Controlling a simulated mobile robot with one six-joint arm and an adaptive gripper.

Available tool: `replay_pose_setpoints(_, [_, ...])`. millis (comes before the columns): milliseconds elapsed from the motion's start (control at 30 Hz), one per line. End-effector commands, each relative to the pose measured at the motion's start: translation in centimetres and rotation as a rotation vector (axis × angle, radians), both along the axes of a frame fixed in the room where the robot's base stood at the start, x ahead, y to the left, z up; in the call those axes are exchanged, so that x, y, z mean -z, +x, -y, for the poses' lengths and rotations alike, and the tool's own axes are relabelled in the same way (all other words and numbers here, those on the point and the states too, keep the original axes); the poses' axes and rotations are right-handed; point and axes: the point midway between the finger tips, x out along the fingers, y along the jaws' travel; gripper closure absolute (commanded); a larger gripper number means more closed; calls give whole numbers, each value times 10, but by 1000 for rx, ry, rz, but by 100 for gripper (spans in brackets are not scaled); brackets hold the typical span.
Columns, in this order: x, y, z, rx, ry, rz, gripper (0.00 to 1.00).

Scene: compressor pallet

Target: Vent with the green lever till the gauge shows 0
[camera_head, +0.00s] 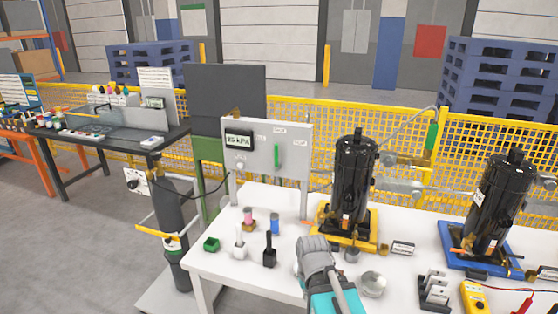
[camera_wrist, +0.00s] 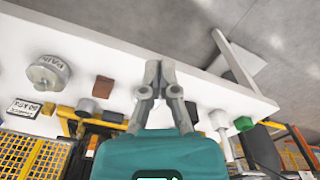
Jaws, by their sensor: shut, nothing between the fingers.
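The green lever (camera_head: 276,155) stands upright on the front of a light grey panel (camera_head: 296,150) behind the white table. The gauge (camera_head: 238,140) is a small display at the panel's upper left. It shows a kPa figure that looks like 75, but the digits are small. In the wrist view my gripper (camera_wrist: 159,66) is shut and empty, with its fingertips together over the white table. The lever and gauge are not in the wrist view. In the head view my arm is low at the front of the table, well below and right of the lever; the fingertips cannot be made out there.
A black compressor on a yellow base (camera_head: 347,240) stands right of the panel. Another on a blue base (camera_head: 478,255) stands further right. A green block (camera_head: 211,244), a black-handled tool (camera_head: 269,250) and a round metal can (camera_head: 373,284) are on the white table (camera_head: 225,268).

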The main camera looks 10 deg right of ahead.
Motion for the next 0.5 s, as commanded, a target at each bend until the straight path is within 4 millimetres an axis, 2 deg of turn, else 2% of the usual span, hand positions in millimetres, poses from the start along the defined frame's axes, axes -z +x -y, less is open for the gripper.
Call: replay_pose_setpoints(500, [0, 0, 0, 0, 0, 0, 98])
